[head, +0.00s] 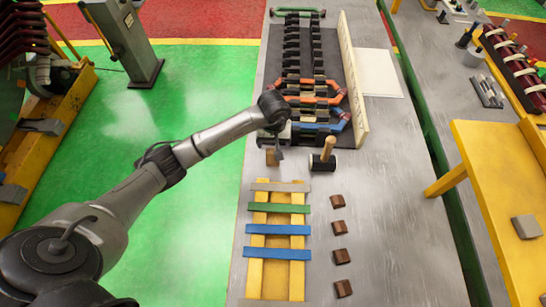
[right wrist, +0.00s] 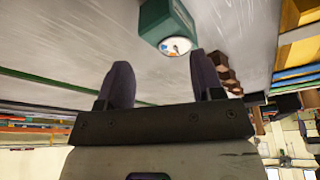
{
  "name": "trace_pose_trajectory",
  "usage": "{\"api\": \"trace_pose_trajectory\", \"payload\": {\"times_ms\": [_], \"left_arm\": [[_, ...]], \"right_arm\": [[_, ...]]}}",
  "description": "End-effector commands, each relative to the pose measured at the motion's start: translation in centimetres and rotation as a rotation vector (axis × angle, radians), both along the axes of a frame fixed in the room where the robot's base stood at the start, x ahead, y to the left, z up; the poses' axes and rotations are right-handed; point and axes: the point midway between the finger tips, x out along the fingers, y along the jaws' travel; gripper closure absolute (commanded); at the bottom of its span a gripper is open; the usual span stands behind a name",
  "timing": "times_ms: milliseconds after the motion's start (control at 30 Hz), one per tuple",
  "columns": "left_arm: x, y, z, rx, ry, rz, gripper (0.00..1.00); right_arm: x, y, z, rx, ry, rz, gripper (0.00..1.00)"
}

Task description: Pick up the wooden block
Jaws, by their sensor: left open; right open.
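A small tan wooden block (head: 271,158) stands on the grey bench in the head view, just below the stator rack. My left gripper (head: 279,151) points down right beside it, at its upper right; I cannot tell whether a finger touches it. The left gripper is open, and its wrist hides part of the area behind. My right gripper (right wrist: 160,80) shows in the right wrist view with its two dark fingers apart and nothing between them. The right gripper is not seen in the head view.
A mallet (head: 323,160) stands right of the block. Several dark brown blocks (head: 338,201) line the bench at right. A yellow frame with coloured bars (head: 278,230) lies in front. The stator rack with coils (head: 312,91) is behind. A green object (right wrist: 167,25) is beyond the right fingers.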

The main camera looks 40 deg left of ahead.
Motion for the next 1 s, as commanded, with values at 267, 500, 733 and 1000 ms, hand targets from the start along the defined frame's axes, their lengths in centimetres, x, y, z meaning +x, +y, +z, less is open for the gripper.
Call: {"api": "trace_pose_trajectory", "payload": {"times_ms": [267, 500, 733, 1000], "left_arm": [[0.0, 0.0, -2.6, -0.001, -0.001, 0.002, 0.19], [-0.1, 0.0, -4.3, -0.004, 0.004, 0.003, 0.19], [-0.1, 0.3, -7.1, -0.004, 0.0, 0.004, 0.19], [-0.1, 0.3, -8.0, -0.002, -0.001, 0.001, 0.19]], "right_arm": [[0.0, 0.1, 0.1, 0.004, 0.0, -0.003, 0.39], [0.0, 0.1, 0.4, 0.004, 0.001, -0.002, 0.39], [0.0, 0.0, 0.6, 0.0, 0.0, 0.0, 0.39], [0.0, -0.2, 0.6, -0.007, 0.0, 0.004, 0.39]]}}
